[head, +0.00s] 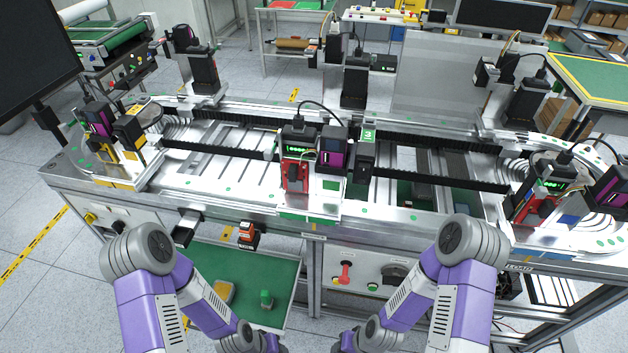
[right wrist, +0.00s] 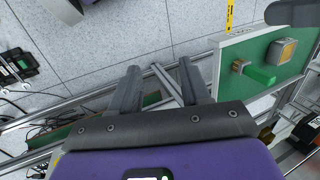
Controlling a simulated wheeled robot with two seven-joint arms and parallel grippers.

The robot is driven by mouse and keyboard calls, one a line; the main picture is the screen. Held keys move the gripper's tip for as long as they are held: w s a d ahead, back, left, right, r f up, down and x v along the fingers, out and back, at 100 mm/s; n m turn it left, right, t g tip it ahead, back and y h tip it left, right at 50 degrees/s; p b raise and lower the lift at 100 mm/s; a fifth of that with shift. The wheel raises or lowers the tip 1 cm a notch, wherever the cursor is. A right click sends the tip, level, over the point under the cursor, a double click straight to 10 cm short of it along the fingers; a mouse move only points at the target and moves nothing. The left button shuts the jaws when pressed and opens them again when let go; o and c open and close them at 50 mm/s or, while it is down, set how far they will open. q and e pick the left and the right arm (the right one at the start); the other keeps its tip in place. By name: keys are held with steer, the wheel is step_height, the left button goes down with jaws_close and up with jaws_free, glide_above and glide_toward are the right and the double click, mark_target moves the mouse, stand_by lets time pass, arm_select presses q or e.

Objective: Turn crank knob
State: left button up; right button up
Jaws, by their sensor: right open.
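A front panel below the conveyor line holds a red-handled knob (head: 345,273) and a dark round knob (head: 393,274) to its right; which one is the crank knob I cannot tell. Neither knob is recognisable in the right wrist view. My right gripper (right wrist: 159,76) is open, its two dark fingers apart with nothing between them, above the floor and a metal frame. It is out of the head view, where both of my arms bend down past the bottom edge. My left gripper is not in view.
A green shelf (head: 265,265) below the conveyor holds a green-handled brush (right wrist: 262,74) and a yellow-and-grey block (right wrist: 282,51). The conveyor's metal front edge (head: 400,222) overhangs the panel. Black cables (right wrist: 25,115) lie at the left in the right wrist view.

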mark_target(392, 286)
stand_by(0.3)
steer(key=s+a+f+m+g+y+b, duration=0.2)
steer(key=s+a+m+g+y+b, duration=0.25)
steer(key=s+m, duration=0.45)
steer(key=w+a+r+m+t+y+b, duration=0.1)
steer(key=w+a+r+m+y, duration=0.25)
steer(key=m+y, duration=0.35)
steer(key=w+d+m+t+h+b, duration=0.1)
steer(key=w+d+m+t+b, duration=0.2)
steer(key=w+m+t, duration=0.6)
steer(key=w+d+m+t+h+b, duration=0.1)
steer(key=w+d+m+t+b, duration=0.1)
steer(key=w+m+t, duration=0.75)
steer(key=w+d+f+m+t+h+b, duration=0.15)
steer(key=d+f+m+h, duration=0.25)
steer(key=d+m+h, duration=0.55)
steer(key=w+d+f+m+h+b, duration=0.15)
steer(key=d+f+m+h, duration=0.35)
steer(key=d+m+h, duration=0.5)
steer(key=shift+n+y, duration=0.7)
steer(key=shift+n, duration=0.2)
steer(key=x, duration=0.2)
steer(key=b+x, duration=0.1)
steer(key=x, duration=0.2)
steer(key=d+b+x, duration=0.1)
steer(key=x, duration=0.1)
steer(key=shift+r, duration=0.35)
